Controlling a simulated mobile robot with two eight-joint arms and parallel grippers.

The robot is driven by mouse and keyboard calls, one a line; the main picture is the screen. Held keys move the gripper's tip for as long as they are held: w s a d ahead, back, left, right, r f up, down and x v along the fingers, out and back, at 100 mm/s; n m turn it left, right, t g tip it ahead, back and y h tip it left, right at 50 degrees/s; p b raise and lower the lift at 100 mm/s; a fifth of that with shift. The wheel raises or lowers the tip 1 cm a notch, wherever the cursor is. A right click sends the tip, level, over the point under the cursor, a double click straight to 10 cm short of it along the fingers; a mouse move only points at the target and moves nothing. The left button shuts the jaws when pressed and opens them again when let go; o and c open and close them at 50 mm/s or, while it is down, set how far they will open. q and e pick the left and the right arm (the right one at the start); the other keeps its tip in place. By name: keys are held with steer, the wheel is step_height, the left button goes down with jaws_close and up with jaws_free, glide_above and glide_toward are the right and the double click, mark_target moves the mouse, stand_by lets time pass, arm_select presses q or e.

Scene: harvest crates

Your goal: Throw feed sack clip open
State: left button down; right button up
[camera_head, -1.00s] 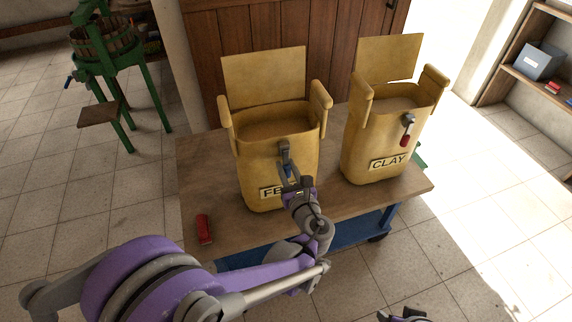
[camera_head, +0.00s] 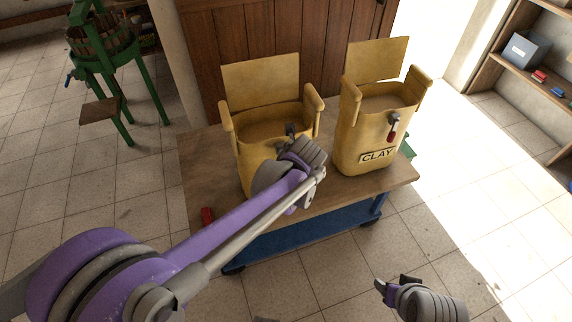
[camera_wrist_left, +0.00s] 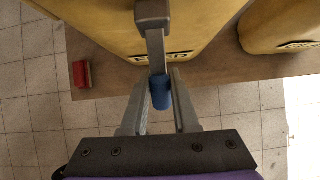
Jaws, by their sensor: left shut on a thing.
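The tan feed sack (camera_head: 262,84) stands upright with its top flap raised on the table's left half. Its grey clip (camera_head: 291,130) is on the front rim. In the left wrist view the clip's grey block (camera_wrist_left: 153,14) carries a lever with a blue handle (camera_wrist_left: 161,92). My left gripper (camera_wrist_left: 162,76) has its fingers on either side of that handle and is shut on it. In the head view my left wrist and forearm hide the handle and most of the sack's label. My right gripper (camera_head: 394,282) is open and empty at the lower right, away from the table.
A clay sack (camera_head: 377,135) with a red-handled clip (camera_head: 392,127) stands to the right on the wooden table (camera_head: 398,176). A red object (camera_head: 207,215) lies at the table's left front. A green press (camera_head: 107,70) and a shelf (camera_head: 520,72) stand farther off.

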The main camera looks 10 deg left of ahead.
arm_select(q)
steer(key=shift+s+r+g+h+p, duration=0.1)
steer(key=shift+r+g+h+p, duration=0.3)
steer(key=shift+g, duration=0.35)
steer(key=shift+s+r+g+h+p, duration=0.1)
steer(key=shift+r+g+h+p, duration=0.2)
steer(key=shift+g+h, duration=0.35)
steer(key=shift+d+r, duration=0.1)
steer(key=c, duration=0.7)
jaws_free()
steer(key=shift+o, duration=0.2)
steer(key=v, duration=1)
steer(key=shift+r+p, duration=0.45)
